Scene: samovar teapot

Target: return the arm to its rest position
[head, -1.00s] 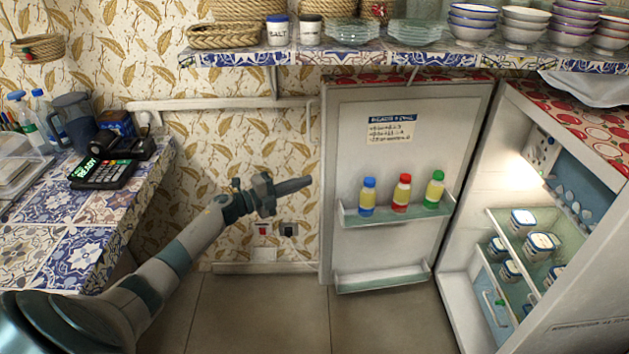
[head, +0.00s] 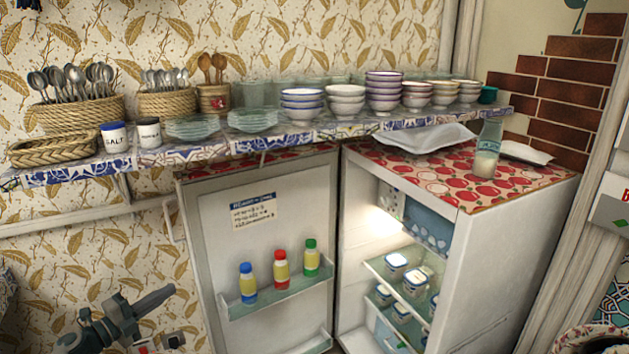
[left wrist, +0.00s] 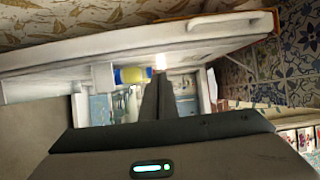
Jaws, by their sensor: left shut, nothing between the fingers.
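My left gripper (head: 150,301) is at the bottom left of the head view, in front of the patterned wall and left of the open fridge door (head: 270,240). Its fingers are together, pointing right and slightly up, with nothing between them. In the left wrist view the shut fingers (left wrist: 157,98) point toward the fridge door, which appears turned on its side, with a blue-capped yellow bottle (left wrist: 130,76) beyond them. Most of the left arm is out of the head view. My right gripper is not in view.
The fridge (head: 500,270) stands open, with several jars inside. Blue, red and green-capped bottles stand on the door shelf (head: 275,299). Above, a tiled wall shelf (head: 215,147) holds baskets, plates and bowls. A glass bottle (head: 487,150) stands on the fridge top. Wall sockets (head: 173,340) are near the gripper.

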